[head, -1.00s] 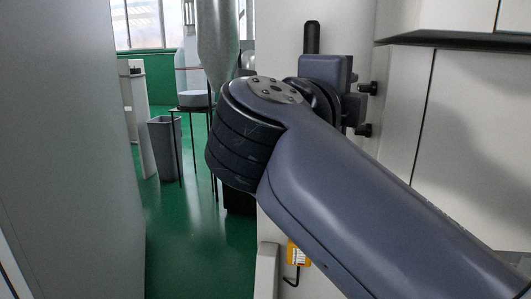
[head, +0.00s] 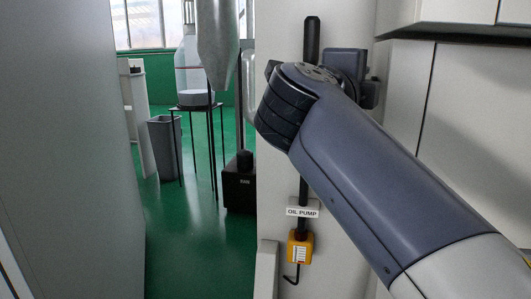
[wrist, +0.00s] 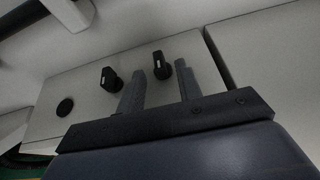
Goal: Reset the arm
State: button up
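My arm (head: 385,170) reaches from the lower right of the head view up to a dark joint near the middle, in front of a pale wall. My gripper (wrist: 159,67) shows in the wrist view with its two grey fingers standing apart. It is open, with nothing visible held between the fingers. The fingers point towards a pale panel (wrist: 85,90) with black knobs; I cannot tell the distance. In the head view the fingers cannot be made out behind the arm.
An "OIL PUMP" label (head: 302,212) and a yellow box (head: 300,249) are on the pale wall column. White cabinets (head: 480,130) stand close at the right and a grey panel (head: 70,150) at the left. Green floor (head: 190,250) lies open between.

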jog(key=w+g+p, duration=0.1)
jog(key=p, duration=0.2)
jog(key=w+d+r+n+g+y+p, duration=0.1)
jog(key=p, duration=0.2)
jog(key=shift+d+r+g+y+p, duration=0.1)
jog(key=shift+d+g+y+p, duration=0.05)
jog(key=shift+g+y+p, duration=0.2)
jog(key=g+p, duration=0.1)
jog(key=p, duration=0.2)
jog(key=shift+r, duration=0.1)
jog(key=g+p, duration=0.1)
jog(key=p, duration=0.4)
jog(key=n+g+y+p, duration=0.1)
jog(key=p, duration=0.4)
jog(key=g+y+p, duration=0.1)
jog(key=g+p, duration=0.1)
jog(key=p, duration=0.4)
jog(key=shift+w+r+n, duration=0.25)
jog(key=shift+r+n, duration=0.1)
jog(key=shift+n, duration=0.05)
jog(key=shift+f+g+p, duration=0.2)
jog(key=shift+g+p, duration=0.35)
jog(key=shift+p, duration=0.65)
jog(key=shift+f, duration=0.15)
